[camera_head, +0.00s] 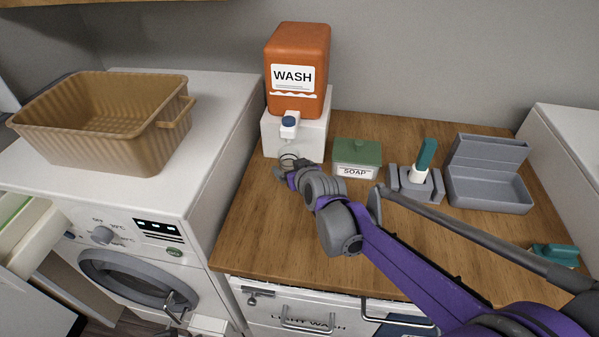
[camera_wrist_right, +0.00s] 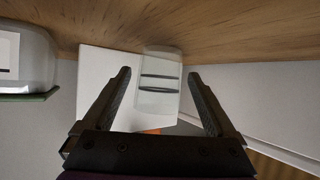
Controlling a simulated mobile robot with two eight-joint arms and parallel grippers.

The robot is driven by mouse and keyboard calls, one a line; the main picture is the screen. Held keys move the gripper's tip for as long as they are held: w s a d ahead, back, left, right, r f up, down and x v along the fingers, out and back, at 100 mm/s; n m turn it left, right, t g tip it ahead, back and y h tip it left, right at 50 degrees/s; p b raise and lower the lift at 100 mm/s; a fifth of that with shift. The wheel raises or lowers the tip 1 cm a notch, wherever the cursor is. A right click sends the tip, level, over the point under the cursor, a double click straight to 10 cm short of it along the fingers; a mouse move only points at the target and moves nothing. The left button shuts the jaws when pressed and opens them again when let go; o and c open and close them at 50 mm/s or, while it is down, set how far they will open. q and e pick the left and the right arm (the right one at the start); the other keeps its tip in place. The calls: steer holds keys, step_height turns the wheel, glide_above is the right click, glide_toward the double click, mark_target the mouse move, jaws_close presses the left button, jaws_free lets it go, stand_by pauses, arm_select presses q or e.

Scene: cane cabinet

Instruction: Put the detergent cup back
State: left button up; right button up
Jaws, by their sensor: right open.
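The detergent cup (camera_head: 288,159) is a small clear cup with dark rings. It stands upright on the wooden counter, below the spout of the orange WASH dispenser (camera_head: 301,55) and in front of its white stand (camera_head: 312,135). My right gripper (camera_head: 284,173) is low at the cup, partly hiding it in the head view. In the right wrist view the gripper (camera_wrist_right: 159,74) is open, and the cup (camera_wrist_right: 158,102) shows between its two fingers with gaps on both sides. Whether a finger touches it, I cannot tell. My left gripper is not in view.
A green-lidded soap box (camera_head: 357,158), a brush in a grey holder (camera_head: 416,184) and an open grey box (camera_head: 487,187) stand right of the cup. A brown basket (camera_head: 100,120) sits on the white washing machine (camera_head: 215,105) at left. The counter's front (camera_head: 275,235) is clear.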

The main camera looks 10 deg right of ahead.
steer(key=p+v, duration=0.1)
steer(key=v, duration=0.8)
steer(key=shift+s+r, duration=0.15)
steer(key=shift+s, duration=0.2)
steer(key=shift+r, duration=0.1)
